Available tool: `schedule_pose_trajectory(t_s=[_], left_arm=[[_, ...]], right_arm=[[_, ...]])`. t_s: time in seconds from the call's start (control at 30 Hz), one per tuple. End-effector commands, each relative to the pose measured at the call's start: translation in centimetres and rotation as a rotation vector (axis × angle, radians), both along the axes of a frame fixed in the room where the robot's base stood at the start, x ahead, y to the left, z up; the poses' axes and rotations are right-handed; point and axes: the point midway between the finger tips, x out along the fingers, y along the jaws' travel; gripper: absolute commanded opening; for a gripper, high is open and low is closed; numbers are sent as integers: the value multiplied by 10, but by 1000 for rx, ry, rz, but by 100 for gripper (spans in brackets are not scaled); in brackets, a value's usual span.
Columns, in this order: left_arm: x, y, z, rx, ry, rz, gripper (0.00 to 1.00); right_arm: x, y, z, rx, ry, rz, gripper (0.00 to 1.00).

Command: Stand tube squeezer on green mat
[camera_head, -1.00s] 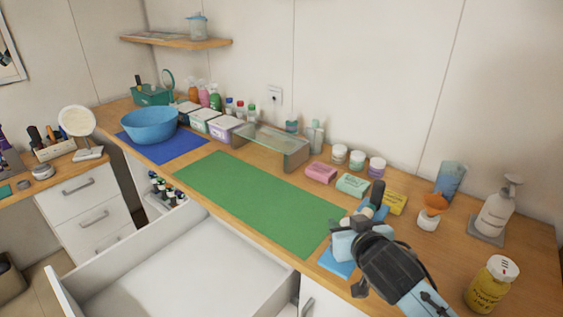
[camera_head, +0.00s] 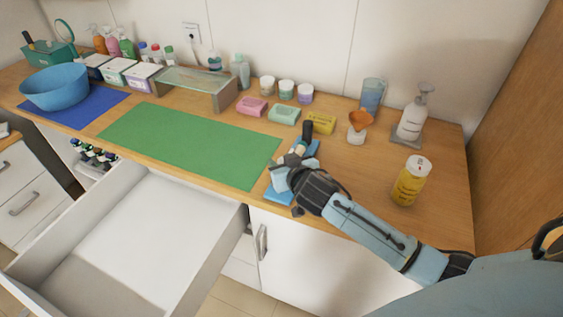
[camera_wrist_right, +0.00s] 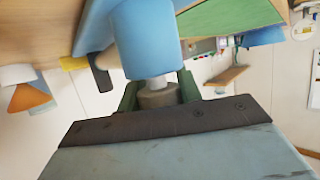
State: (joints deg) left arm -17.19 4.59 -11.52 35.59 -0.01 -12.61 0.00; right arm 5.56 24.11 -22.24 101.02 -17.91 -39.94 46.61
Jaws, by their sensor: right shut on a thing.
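My right gripper (camera_head: 290,166) is over a blue mat (camera_head: 279,194), just right of the green mat (camera_head: 190,146). In the right wrist view, its fingers (camera_wrist_right: 158,92) are shut on the grey end of a light blue cylinder with a pale neck, which I take to be the tube squeezer (camera_wrist_right: 148,40). The gripper hides most of it in the head view. I cannot tell whether it touches the blue mat. The green mat is bare and also shows in the right wrist view (camera_wrist_right: 230,14). My left gripper is not in view.
Behind the gripper are a pink box (camera_head: 251,106), a mint box (camera_head: 284,113) and a yellow box (camera_head: 320,123). A yellow jar (camera_head: 411,181) and a soap pump (camera_head: 413,118) stand to the right. An open drawer (camera_head: 140,235) juts out below the green mat.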

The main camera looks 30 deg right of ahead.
Motion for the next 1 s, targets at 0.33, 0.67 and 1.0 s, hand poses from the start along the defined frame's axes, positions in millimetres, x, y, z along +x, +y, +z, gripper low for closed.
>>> schedule_pose_trajectory(t_s=[0.33, 0.67, 1.0], left_arm=[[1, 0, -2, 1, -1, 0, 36], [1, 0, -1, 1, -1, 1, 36], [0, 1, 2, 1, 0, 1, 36]], right_arm=[[1, 0, -3, 0, -5, 1, 0], [0, 0, -2, 0, -2, 1, 57], [-16, 2, 7, 2, -1, 2, 57]])
